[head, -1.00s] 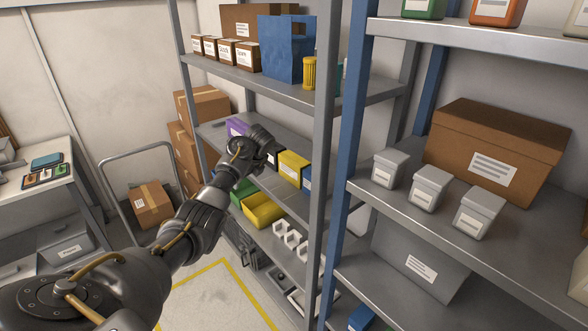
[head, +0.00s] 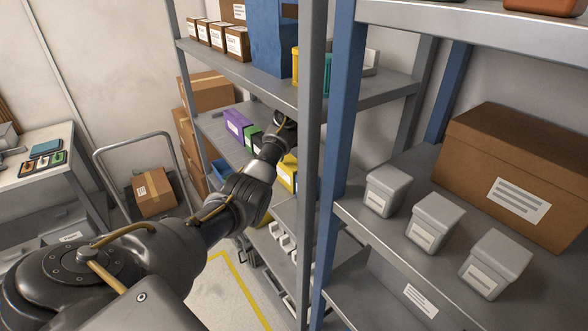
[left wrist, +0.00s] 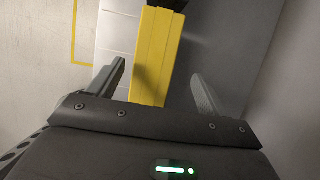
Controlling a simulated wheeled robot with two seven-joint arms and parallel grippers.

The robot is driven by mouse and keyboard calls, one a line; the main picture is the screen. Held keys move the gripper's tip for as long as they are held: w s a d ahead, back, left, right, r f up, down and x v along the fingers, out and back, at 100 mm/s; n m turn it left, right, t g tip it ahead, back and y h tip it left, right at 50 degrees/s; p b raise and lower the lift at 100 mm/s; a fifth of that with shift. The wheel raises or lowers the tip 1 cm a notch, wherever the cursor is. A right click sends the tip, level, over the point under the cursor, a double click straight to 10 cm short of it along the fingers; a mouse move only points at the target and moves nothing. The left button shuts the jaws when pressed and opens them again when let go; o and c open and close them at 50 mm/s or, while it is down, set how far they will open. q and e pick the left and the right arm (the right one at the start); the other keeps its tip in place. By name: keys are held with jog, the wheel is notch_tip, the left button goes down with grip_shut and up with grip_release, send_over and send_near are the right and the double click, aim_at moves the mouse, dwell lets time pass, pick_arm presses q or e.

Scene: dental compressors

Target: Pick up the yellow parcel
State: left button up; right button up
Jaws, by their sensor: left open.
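The yellow parcel (head: 288,173) stands on the middle shelf (head: 212,128) of the back rack, partly hidden by my left arm and a rack upright. In the left wrist view the yellow parcel (left wrist: 152,50) is a long yellow box between the two open fingers of my left gripper (left wrist: 157,70), with a gap on each side. In the head view my left gripper (head: 286,118) is above the parcel, just under the upper shelf, and its fingers are hard to make out. My right gripper is not in view.
A purple box (head: 238,124) and a green box (head: 253,138) stand left of the parcel on the same shelf. The upper shelf (head: 245,78) is close above my gripper. A blue upright (head: 338,130) and grey bins (head: 435,222) are to the right.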

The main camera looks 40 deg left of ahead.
aim_at(289, 160)
pick_arm(q)
jog(key=shift+s+a+f, duration=0.2)
jog(key=shift+s+a, duration=0.05)
jog(key=shift+s, duration=0.05)
jog(key=shift+a+f+p, duration=0.2)
jog(key=shift+f+p, duration=0.1)
jog(key=shift+f, duration=0.1)
jog(key=shift+w+a+f, duration=0.15)
jog(key=shift+f, duration=0.3)
jog(key=shift+a+f+p, duration=0.15)
jog(key=shift+f+p, duration=0.2)
jog(key=shift+p, duration=0.05)
jog(key=p+x, duration=0.1)
jog(key=x, duration=0.2)
jog(key=shift+f, duration=0.2)
jog(key=shift+a+f, duration=0.2)
jog(key=shift+f, duration=0.25)
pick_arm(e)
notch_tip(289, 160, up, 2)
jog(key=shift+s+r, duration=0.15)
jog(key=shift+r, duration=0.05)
pick_arm(q)
jog(key=shift+d, duration=0.1)
jog(key=shift+f+p, duration=0.2)
jog(key=shift+p, duration=0.1)
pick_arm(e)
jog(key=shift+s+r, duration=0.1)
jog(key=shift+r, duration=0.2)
